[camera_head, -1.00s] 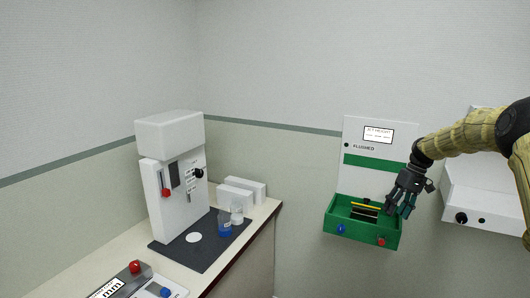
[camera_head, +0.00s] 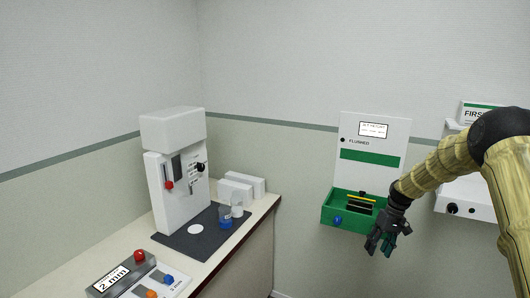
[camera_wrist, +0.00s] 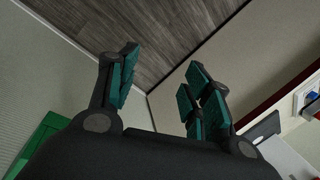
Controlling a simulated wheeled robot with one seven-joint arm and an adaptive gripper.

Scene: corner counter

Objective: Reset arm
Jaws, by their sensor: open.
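My gripper (camera_head: 381,245) hangs in front of the right part of the green tray (camera_head: 333,213) of the wall unit, pointing down. Its teal-padded fingers are apart and nothing is between them. It also shows in the wrist view (camera_wrist: 160,85), with the floor (camera_wrist: 150,30) and wall beyond the open fingers. My yellow-sleeved arm reaches in from the right edge and hides part of the tray and the second wall unit.
A white wall unit (camera_head: 452,200) is at the right. The floor between is clear.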

